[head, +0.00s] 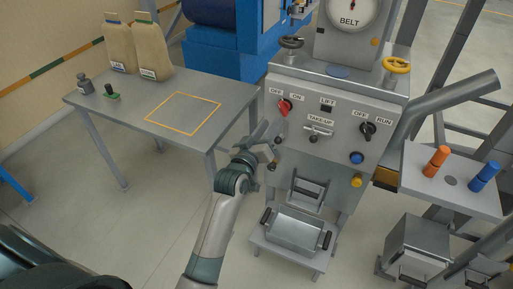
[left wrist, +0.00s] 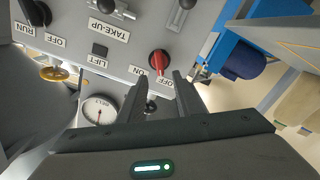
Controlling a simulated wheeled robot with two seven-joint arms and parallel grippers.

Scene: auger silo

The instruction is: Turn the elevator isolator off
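The red rotary switch (head: 283,107) sits at the upper left of the grey control panel, under the labels OFF and ON. It also shows in the left wrist view (left wrist: 158,62), where the panel appears upside down. Which label its handle points to is not clear. A LIFT label (head: 328,103) is to its right. My left gripper (head: 269,141) is open and empty, just below and left of the switch in the head view. In the left wrist view its fingertips (left wrist: 161,76) flank the red switch, with no clear contact. My right gripper is not in view.
The panel also holds a TAKE-UP lever (head: 316,137), a black OFF/RUN knob (head: 368,129) and a blue button (head: 357,157). The BELT gauge (head: 348,8) and yellow handwheel (head: 397,66) are above. A table (head: 140,125) with sacks stands left.

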